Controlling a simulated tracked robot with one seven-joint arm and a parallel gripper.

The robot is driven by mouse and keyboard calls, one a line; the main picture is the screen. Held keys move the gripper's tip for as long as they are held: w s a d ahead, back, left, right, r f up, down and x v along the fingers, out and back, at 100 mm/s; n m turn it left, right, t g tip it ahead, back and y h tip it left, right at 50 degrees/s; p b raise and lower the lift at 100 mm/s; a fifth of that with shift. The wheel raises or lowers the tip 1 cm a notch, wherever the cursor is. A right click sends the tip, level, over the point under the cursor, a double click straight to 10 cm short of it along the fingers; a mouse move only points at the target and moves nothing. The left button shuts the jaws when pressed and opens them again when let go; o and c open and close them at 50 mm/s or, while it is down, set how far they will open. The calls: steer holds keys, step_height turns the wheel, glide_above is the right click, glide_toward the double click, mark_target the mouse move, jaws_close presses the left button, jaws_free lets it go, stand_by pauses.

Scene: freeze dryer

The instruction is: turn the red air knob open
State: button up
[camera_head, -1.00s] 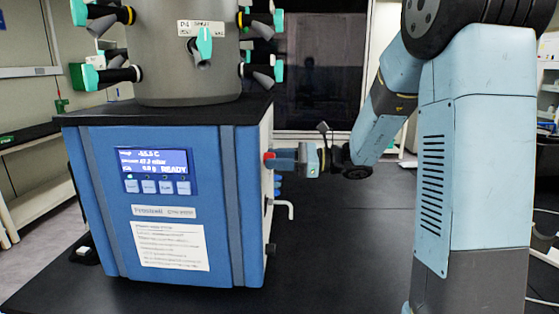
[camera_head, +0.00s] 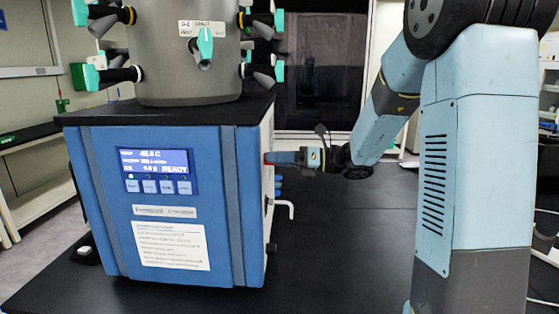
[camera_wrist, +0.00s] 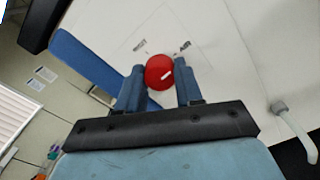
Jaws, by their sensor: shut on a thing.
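The red air knob (camera_wrist: 158,72) is on the white side panel of the freeze dryer (camera_head: 186,215). In the wrist view it sits between the two blue fingers of my gripper (camera_wrist: 160,88), which is shut on it. The knob has a short white mark, tilted in the picture, and printed labels lie beside it on the panel. In the head view my gripper (camera_head: 284,158) reaches the dryer's right side from the right. Only a sliver of red (camera_head: 268,158) shows there at the fingertips.
A white bent pipe (camera_head: 288,206) sticks out of the side panel below my gripper. The display (camera_head: 157,162) on the front reads READY. The grey drum (camera_head: 186,60) with several teal-handled valves stands on top. The dark bench (camera_head: 345,240) right of the dryer is clear.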

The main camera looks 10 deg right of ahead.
steer(key=shift+a+m, duration=0.15)
steer(key=shift+m, duration=0.25)
steer(key=o, duration=1)
steer(key=shift+o, duration=0.2)
steer(key=s+d, duration=0.2)
steer(key=d, duration=1.1)
steer(key=shift+s+d, duration=0.25)
steer(key=shift+d, duration=0.1)
steer(key=shift+f, duration=0.1)
